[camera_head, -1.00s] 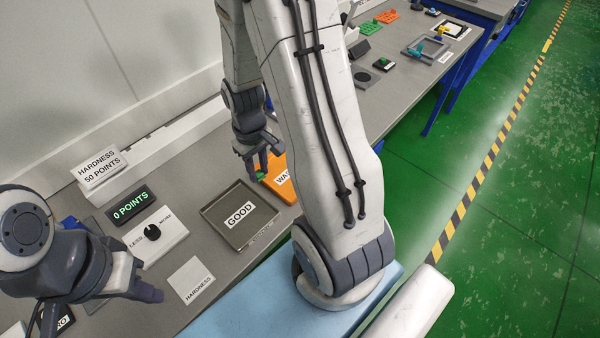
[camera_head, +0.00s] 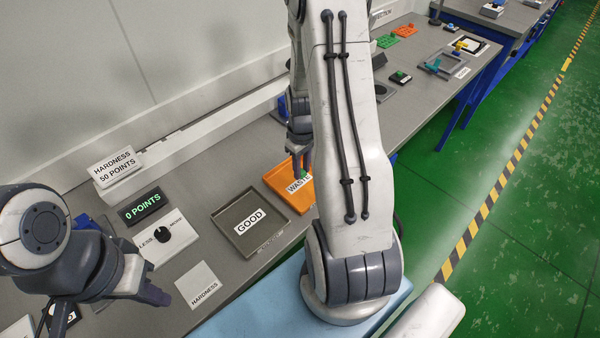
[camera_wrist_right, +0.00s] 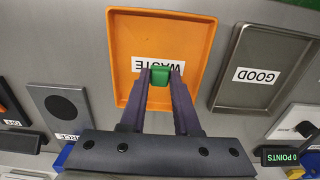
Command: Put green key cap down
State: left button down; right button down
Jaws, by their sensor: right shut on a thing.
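The green key cap (camera_wrist_right: 160,79) is held between the fingertips of my right gripper (camera_wrist_right: 160,72) in the right wrist view. It appears over the orange tray labelled WASTE (camera_wrist_right: 140,35), in front of the label's lower edge; its height above the tray is hard to judge. In the head view my right gripper (camera_head: 301,168) points down at the far right part of the orange tray (camera_head: 282,185), partly behind my own arm. The cap is hard to make out there. My left gripper (camera_head: 150,292) hangs at the lower left, its finger gap unclear.
A grey tray labelled GOOD (camera_head: 235,205) lies beside the orange tray. A dial box (camera_head: 165,240), a 0 POINTS display (camera_head: 142,207) and a HARDNESS pad (camera_head: 200,280) are to its left. Green and orange parts (camera_head: 387,41) lie farther along the bench.

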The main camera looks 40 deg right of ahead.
aim_at(299, 183)
jog(key=shift+w+f, duration=0.45)
jog(key=shift+w, duration=0.15)
notch_tip(299, 183, down, 3)
jog(key=shift+f+p, duration=0.1)
jog(key=shift+p, duration=0.5)
jog(key=shift+f, duration=0.3)
jog(key=shift+d, duration=0.1)
jog(key=shift+f, duration=0.15)
jog(key=c, duration=0.6)
grip_release()
jog(key=shift+c, duration=0.2)
